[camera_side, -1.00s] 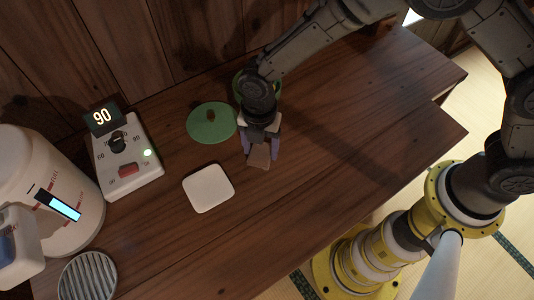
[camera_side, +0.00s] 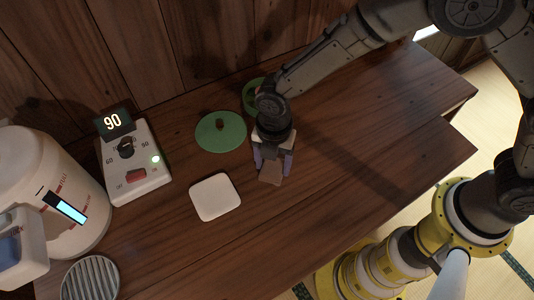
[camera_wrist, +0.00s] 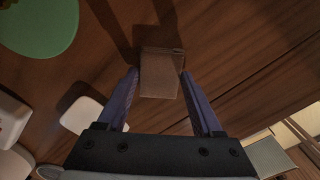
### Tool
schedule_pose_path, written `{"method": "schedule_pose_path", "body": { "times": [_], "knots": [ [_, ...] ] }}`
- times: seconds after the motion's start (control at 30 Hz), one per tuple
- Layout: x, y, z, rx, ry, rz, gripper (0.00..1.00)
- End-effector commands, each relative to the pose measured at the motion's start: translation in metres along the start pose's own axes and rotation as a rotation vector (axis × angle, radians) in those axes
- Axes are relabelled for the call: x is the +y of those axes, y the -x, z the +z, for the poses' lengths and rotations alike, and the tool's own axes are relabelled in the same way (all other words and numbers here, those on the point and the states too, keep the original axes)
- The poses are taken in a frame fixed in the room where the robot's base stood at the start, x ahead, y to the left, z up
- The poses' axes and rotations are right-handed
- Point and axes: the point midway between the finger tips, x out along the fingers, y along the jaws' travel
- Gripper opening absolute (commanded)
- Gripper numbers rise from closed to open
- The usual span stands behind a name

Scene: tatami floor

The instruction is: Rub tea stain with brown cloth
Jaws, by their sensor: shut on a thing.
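The brown cloth (camera_side: 270,174) is a small folded brown piece between the fingers of my gripper (camera_side: 272,164). In the wrist view the cloth (camera_wrist: 161,78) shows between the two purple-blue fingertips of my gripper (camera_wrist: 159,75). My gripper is shut on it and points down at the wooden table (camera_side: 330,190). The cloth is at or just above the tabletop; I cannot tell if it touches. I cannot make out a tea stain apart from the dark wood and shadows; the cloth or gripper may hide it.
A white square coaster (camera_side: 215,197) lies left of the cloth. A green lid (camera_side: 220,132) and a green cup (camera_side: 252,97), partly behind my arm, are at the back. A control box (camera_side: 131,165), white kettle (camera_side: 60,190) and round grille (camera_side: 90,277) stand left. The table is clear to the right.

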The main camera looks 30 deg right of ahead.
Motion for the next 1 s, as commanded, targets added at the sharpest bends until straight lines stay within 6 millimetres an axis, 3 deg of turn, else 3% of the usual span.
{"method": "schedule_pose_path", "body": {
  "times": [0.53, 1.0],
  "knots": [
    [-0.038, -0.001, -0.034, 0.0, 0.002, -0.003, 0.23],
    [-0.003, -0.001, -0.002, 0.0, -0.002, 0.0, 0.23]
  ]
}}
